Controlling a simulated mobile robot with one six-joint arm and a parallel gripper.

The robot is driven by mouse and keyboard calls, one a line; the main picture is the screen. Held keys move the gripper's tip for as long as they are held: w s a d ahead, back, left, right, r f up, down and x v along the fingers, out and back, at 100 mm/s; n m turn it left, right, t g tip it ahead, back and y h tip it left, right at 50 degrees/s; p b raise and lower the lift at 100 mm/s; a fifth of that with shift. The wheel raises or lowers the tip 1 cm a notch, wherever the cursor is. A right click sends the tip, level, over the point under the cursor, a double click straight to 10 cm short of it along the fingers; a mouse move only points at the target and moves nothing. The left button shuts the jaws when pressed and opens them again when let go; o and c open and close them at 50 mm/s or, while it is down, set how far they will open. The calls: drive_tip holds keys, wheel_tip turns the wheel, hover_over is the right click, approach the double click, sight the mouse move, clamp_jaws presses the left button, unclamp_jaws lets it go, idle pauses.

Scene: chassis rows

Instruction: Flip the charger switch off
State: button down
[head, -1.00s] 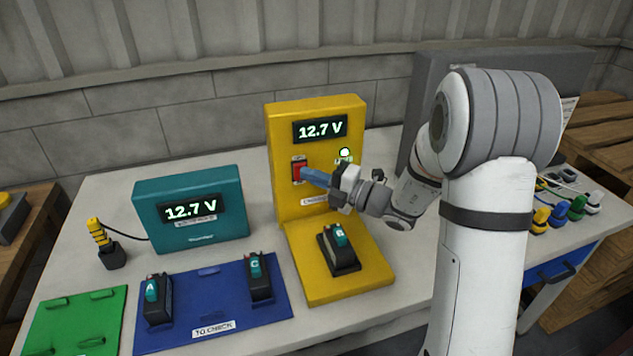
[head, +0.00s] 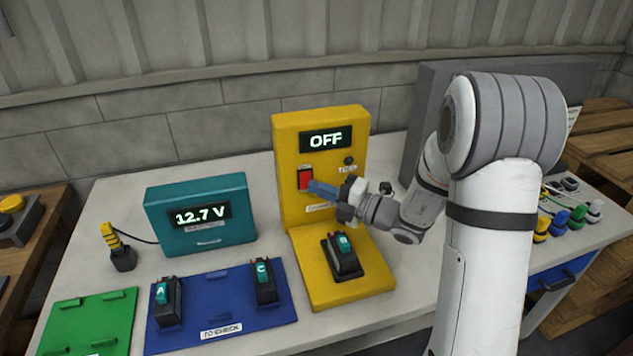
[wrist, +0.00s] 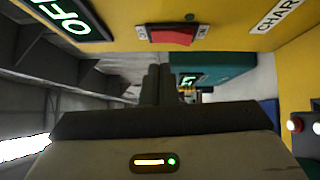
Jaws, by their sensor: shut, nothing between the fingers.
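The yellow charger (head: 288,134) stands upright on the bench, and its display (head: 326,140) reads OFF. The red rocker switch (head: 305,179) is on its front panel, left of centre; it also shows in the wrist view (wrist: 170,36). The small round lamp (head: 348,160) on the panel is dark. My gripper (head: 312,187) is shut and empty, with its fingertips close to the lower right of the switch. I cannot tell whether they touch it. In the wrist view the closed fingers (wrist: 156,85) show below the switch. A battery marked B (head: 343,262) sits on the charger's yellow base.
A teal meter (head: 165,236) reading 12.7 V stands left of the charger. Batteries A (head: 166,303) and C (head: 265,280) lie on the blue TO CHECK mat (head: 222,309). A green mat (head: 90,322) is at front left. A grey box stands behind my arm.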

drive_tip(key=r+v, duration=0.1)
drive_tip(key=v, duration=1)
drive_tip(key=shift+s+a+r, duration=0.15)
drive_tip(key=shift+s+r, duration=0.15)
drive_tip(key=shift+s, duration=0.1)
